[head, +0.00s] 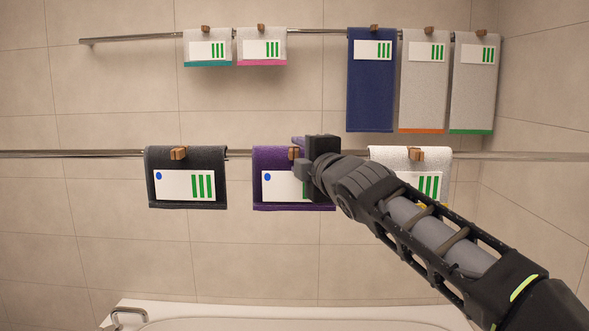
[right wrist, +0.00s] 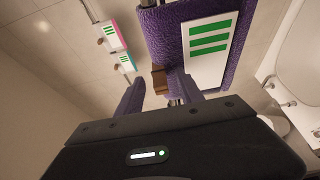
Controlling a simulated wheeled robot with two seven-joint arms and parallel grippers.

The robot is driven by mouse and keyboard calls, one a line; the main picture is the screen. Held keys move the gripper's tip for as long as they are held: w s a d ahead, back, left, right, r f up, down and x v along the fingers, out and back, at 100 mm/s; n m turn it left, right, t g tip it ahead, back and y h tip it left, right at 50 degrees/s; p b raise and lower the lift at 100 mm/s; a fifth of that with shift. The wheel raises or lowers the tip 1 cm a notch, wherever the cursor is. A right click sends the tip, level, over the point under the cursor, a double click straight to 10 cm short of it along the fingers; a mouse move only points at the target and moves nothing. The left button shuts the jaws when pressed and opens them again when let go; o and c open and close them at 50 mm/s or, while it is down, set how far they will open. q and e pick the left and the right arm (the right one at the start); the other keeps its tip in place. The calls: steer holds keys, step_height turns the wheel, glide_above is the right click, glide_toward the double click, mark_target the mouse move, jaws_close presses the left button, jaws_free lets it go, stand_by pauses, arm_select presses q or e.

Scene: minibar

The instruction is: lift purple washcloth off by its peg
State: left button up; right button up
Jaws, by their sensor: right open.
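The purple washcloth (head: 262,192) hangs over the lower rail, with a white label (head: 280,186) marked by a blue dot and green bars. Its brown wooden peg (head: 293,153) sits at the rail; the peg also shows in the right wrist view (right wrist: 159,80), with the cloth (right wrist: 166,38) behind. My right gripper (head: 300,156) is open in front of the cloth's right half and hides part of it. In the right wrist view, the peg appears between the two fingertips (right wrist: 161,90). I cannot tell whether they touch it. My left gripper is not in view.
On the lower rail (head: 70,154), a black cloth (head: 187,204) hangs to the left and a white cloth (head: 390,155) to the right, partly behind my right arm. Several pegged towels hang on the upper rail (head: 135,38). A white tub edge (head: 250,312) is below.

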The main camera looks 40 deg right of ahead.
steer(key=shift+w+d, duration=0.15)
steer(key=shift+w, duration=0.2)
stand_by(0.3)
jaws_close()
stand_by(1.3)
